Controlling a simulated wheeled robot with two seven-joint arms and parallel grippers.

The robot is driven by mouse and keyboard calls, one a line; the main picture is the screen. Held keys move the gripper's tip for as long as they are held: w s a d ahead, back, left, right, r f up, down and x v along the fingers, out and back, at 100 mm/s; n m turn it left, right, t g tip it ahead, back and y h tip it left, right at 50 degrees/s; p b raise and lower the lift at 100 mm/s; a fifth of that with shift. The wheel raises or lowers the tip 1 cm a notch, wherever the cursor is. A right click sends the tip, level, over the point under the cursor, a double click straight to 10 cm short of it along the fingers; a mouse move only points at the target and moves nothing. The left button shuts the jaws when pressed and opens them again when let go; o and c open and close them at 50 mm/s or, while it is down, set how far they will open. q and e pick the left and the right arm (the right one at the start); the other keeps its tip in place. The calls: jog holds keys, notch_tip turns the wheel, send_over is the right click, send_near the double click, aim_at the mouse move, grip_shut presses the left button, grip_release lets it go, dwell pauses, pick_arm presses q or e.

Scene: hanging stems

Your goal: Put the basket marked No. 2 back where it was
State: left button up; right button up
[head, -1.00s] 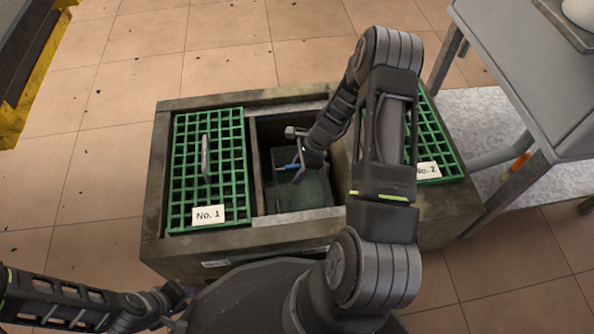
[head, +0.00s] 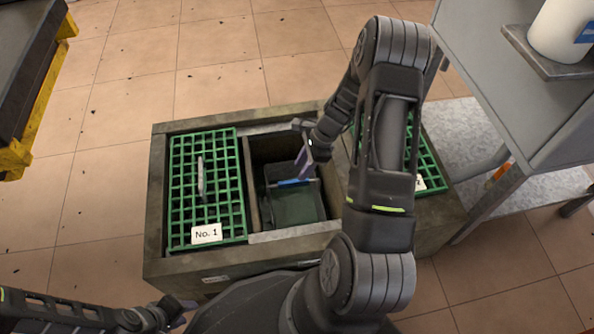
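A green grid (head: 427,178) with a white label lies at the right end of the stone-edged box, mostly hidden behind my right arm. Its label (head: 420,183) is largely covered now, but read No. 2 earlier. In the open middle compartment sits a dark greenish container (head: 293,207) with a blue grip (head: 292,183) across it. My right gripper (head: 304,146), with purple finger pads, is above the compartment's far part, apart from the blue grip. It looks open and empty. My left gripper (head: 168,310) is low at the left, in front of the box; its fingers are unclear.
A green grid marked No. 1 (head: 207,205) with an upright grey handle covers the box's left end. A grey table (head: 515,95) with a white container (head: 562,30) stands at right. A yellow-edged dark structure (head: 35,90) is upper left. Tiled floor is clear behind the box.

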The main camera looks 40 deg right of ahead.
jog(key=shift+d+r, duration=0.1)
jog(key=shift+r, duration=0.2)
dwell(0.4)
